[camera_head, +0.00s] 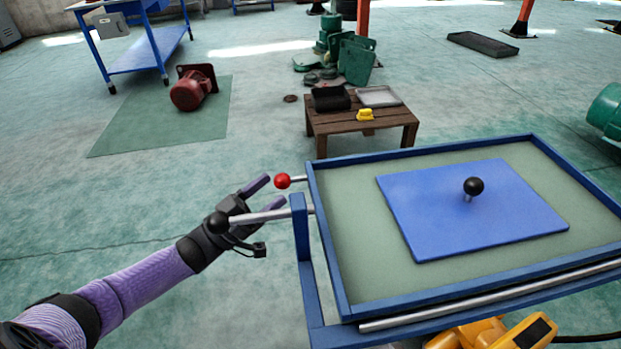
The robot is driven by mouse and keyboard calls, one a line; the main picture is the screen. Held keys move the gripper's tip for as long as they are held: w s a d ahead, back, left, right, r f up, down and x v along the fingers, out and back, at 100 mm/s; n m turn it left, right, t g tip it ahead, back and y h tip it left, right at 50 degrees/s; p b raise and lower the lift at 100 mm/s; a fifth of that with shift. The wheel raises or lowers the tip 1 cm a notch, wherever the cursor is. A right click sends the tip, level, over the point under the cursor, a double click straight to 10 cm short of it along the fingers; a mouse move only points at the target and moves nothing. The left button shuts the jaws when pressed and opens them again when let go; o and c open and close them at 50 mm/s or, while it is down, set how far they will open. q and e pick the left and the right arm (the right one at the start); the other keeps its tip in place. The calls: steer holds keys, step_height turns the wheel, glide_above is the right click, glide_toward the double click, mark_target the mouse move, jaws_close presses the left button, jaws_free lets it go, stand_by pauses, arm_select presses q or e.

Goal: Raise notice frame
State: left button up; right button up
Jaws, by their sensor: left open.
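The notice frame (320,245) is a blue rectangular frame around a pale green panel, lying nearly flat at the right. A blue plate (420,215) with a black ball knob (473,186) lies on the panel. A short rod with a red ball (283,181) sticks out from the frame's left side. A metal rod (262,215) with a black ball end (218,223) reaches left from the blue upright (300,230). My left gripper (265,217) is open, with the rod crossing the view between its fingers; contact cannot be told. My right gripper does not show.
A low wooden table (360,122) with trays and a yellow item (365,114) stands behind the frame. A red motor (192,90) sits on a green mat (115,150). A yellow machine (495,335) is under the frame's front edge.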

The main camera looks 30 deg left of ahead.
mark_target(276, 180)
arm_select(q)
steer(key=w, duration=0.3)
steer(key=shift+d+r+b, duration=0.3)
steer(key=shift+r, duration=0.05)
steer(key=shift+w+d+r+y, duration=0.15)
steer(key=shift+w+r+y, duration=0.05)
steer(key=shift+w+y, duration=0.25)
steer(key=shift+s, duration=0.15)
steer(key=shift+d, duration=0.15)
steer(key=c, duration=0.3)
steer(key=shift+f+h, duration=0.1)
steer(key=shift+h, duration=0.15)
jaws_close()
steer(key=shift+w+a, duration=0.2)
steer(key=shift+a, duration=0.1)
steer(key=shift+r, duration=0.2)
